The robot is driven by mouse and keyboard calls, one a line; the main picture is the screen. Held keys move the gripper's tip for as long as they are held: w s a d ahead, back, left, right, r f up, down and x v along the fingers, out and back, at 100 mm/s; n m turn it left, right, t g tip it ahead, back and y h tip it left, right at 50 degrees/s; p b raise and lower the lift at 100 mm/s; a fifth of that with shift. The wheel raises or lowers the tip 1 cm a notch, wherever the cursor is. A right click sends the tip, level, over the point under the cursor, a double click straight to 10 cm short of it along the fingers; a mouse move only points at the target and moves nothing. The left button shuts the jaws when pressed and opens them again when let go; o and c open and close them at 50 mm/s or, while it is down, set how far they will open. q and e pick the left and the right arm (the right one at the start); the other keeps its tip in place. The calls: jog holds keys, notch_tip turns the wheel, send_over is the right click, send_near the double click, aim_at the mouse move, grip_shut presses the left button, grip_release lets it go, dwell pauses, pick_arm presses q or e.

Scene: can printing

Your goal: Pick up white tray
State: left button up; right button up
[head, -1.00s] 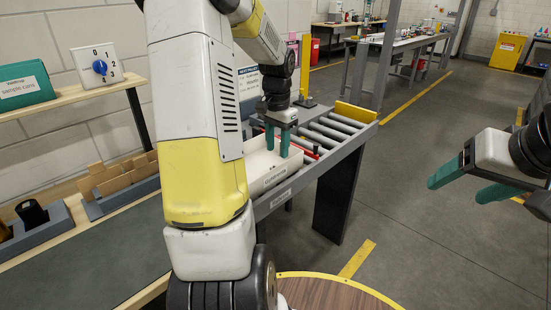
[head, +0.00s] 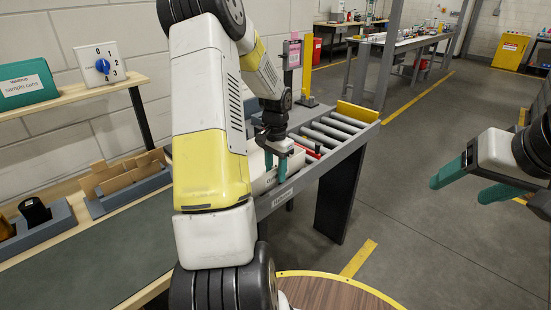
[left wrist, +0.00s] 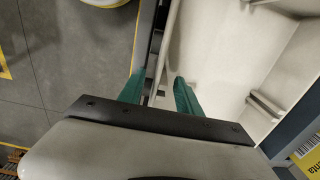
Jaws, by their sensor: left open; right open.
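The white tray (head: 262,183) sits on the roller conveyor, largely hidden behind my left arm in the head view. My left gripper (head: 276,160) is open and points down at the tray's near side. In the left wrist view its green fingertips (left wrist: 159,88) appear on either side of the tray's thin wall, with the pale tray interior (left wrist: 222,50) to the right. I cannot tell whether the fingers touch the wall. My right gripper (head: 462,188) is open and empty over the floor, far right of the tray.
The grey roller conveyor (head: 337,128) extends behind the tray, with a yellow end plate (head: 357,111). A red item lies by the rollers. At left are a workbench (head: 95,245), wooden blocks (head: 130,175), a dial box (head: 99,64) and a teal sample cans box (head: 25,85).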

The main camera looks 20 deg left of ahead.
pick_arm(q)
jog(key=shift+c, duration=0.4)
grip_shut()
jog(key=shift+r, duration=0.8)
notch_tip(320, 180, up, 2)
jog(key=shift+r, duration=0.15)
jog(key=s+r, duration=0.1)
jog(key=s, duration=1.5)
jog(key=shift+a, duration=0.4)
